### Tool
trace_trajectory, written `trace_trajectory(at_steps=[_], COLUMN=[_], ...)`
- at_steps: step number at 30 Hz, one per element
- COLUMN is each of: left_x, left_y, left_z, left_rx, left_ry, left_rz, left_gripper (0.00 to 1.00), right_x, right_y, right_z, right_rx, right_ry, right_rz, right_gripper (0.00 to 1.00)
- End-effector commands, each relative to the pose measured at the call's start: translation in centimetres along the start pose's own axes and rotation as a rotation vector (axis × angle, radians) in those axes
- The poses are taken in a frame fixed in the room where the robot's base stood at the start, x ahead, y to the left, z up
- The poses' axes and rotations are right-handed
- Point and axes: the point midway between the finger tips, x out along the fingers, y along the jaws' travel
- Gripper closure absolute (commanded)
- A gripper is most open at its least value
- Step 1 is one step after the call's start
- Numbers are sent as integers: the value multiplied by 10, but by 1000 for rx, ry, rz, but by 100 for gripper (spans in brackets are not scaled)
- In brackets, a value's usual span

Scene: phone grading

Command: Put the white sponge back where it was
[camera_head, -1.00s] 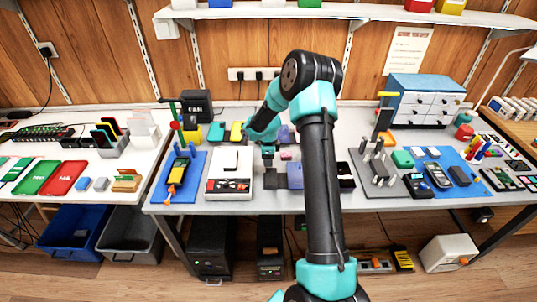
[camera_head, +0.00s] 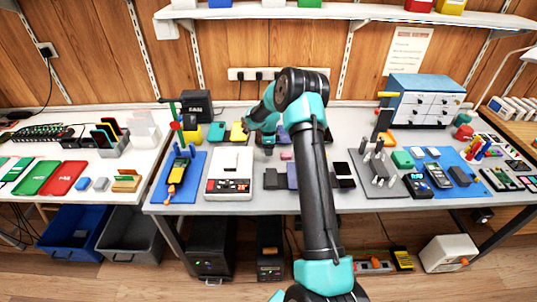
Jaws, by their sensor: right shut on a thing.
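My right gripper (camera_head: 268,152) points down over the middle of the white table, just right of the white device with a red display. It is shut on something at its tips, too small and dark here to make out. I cannot pick out the white sponge with certainty. A flat white piece (camera_head: 231,160) lies on top of the white device (camera_head: 229,187), but I cannot tell whether it is a sponge. My left gripper is not in view.
Dark blocks (camera_head: 275,180) stand in front of the gripper. A small pink piece (camera_head: 286,156) lies to its right and a yellow block (camera_head: 238,132) behind it to the left. A blue mat (camera_head: 164,193) lies at the left. My forearm hides part of the table.

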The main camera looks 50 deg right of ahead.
Motion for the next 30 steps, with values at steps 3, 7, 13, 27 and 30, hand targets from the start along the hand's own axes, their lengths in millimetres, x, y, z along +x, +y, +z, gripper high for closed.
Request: trace_trajectory(at_steps=[3, 7, 13, 27, 30], left_x=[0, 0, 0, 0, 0], left_y=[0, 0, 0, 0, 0], left_z=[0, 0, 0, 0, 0], left_rx=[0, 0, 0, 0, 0], left_ry=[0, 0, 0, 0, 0], left_rz=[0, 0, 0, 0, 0], left_gripper=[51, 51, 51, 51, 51], right_x=[21, 32, 33, 35, 35], right_y=[2, 2, 2, 2, 2], right_z=[0, 0, 0, 0, 0], right_rx=[1, 1, 1, 1, 1], right_ry=[1, 1, 1, 1, 1], right_rz=[8, 5, 4, 4, 4], right_gripper=[67, 67, 67, 23, 23])
